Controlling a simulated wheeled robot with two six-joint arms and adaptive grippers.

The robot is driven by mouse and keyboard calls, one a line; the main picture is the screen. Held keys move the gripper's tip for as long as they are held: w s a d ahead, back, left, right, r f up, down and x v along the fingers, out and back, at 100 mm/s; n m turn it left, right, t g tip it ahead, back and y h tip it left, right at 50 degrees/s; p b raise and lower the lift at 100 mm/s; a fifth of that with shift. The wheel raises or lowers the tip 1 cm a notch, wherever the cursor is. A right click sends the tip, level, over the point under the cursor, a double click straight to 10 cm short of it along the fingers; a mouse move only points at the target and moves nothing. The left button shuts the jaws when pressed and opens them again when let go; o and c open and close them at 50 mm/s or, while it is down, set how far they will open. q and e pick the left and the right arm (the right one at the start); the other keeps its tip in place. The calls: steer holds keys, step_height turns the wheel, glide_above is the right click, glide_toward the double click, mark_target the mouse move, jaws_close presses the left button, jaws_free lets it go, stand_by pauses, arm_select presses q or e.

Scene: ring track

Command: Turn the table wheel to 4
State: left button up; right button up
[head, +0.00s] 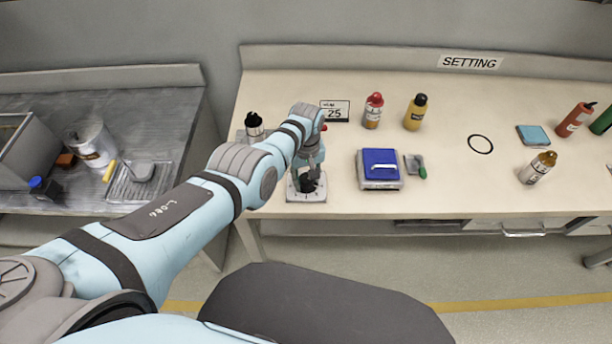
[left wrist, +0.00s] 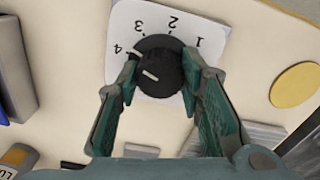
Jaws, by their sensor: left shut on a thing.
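The table wheel is a round black knob (left wrist: 160,65) on a white plate (left wrist: 125,22) with the numerals 1 to 4 around it. In the left wrist view the numerals appear upside down. A short white line shows on the knob's face on the side of the 4; whether it lines up exactly with the 4 is unclear. My left gripper (left wrist: 162,72) has a finger on each side of the knob and is shut on it. In the head view the plate (head: 292,192) stands near the table's front left edge, with my left gripper (head: 308,174) above it. My right gripper is out of view.
A blue-topped scale (head: 380,166) and a small scoop (head: 416,166) stand right of the wheel. The front right of the table is mostly clear.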

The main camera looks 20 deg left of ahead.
mark_target(306, 178)
arm_select(q)
steer(key=shift+n, duration=1)
steer(key=o, duration=1.2)
step_height(306, 178, up, 12)
steer(key=shift+r, duration=0.1)
